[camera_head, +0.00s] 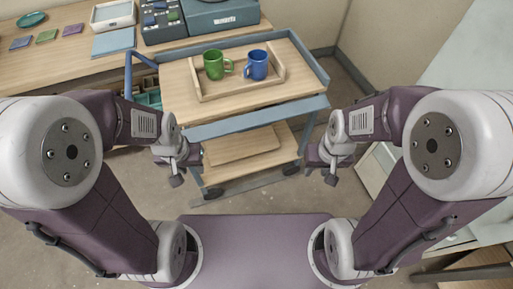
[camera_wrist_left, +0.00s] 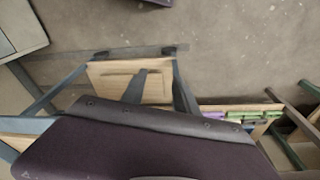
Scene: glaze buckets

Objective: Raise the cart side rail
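The cart (camera_head: 178,88) stands ahead of me, with a wooden top and a blue-grey frame. Raised blue-grey rails edge its back and right side (camera_head: 311,64). Along its near side a blue-grey side rail (camera_head: 258,119) lies below the top's edge, seemingly folded down. My left gripper (camera_head: 176,180) is left of the cart's near left corner, and my right gripper (camera_head: 331,178) is near its right corner. Both are apart from the rail and look empty; their finger openings are too small to judge. The left wrist view shows part of the cart's lower shelf (camera_wrist_left: 155,92), partly hidden by my arm.
A wooden tray (camera_head: 273,88) on the cart holds a green mug (camera_head: 213,64) and a blue mug (camera_head: 257,65). A workbench (camera_head: 60,65) with boxes and coloured tiles stands behind left. A pale cabinet (camera_head: 374,175) is at the right. Floor between me and the cart is clear.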

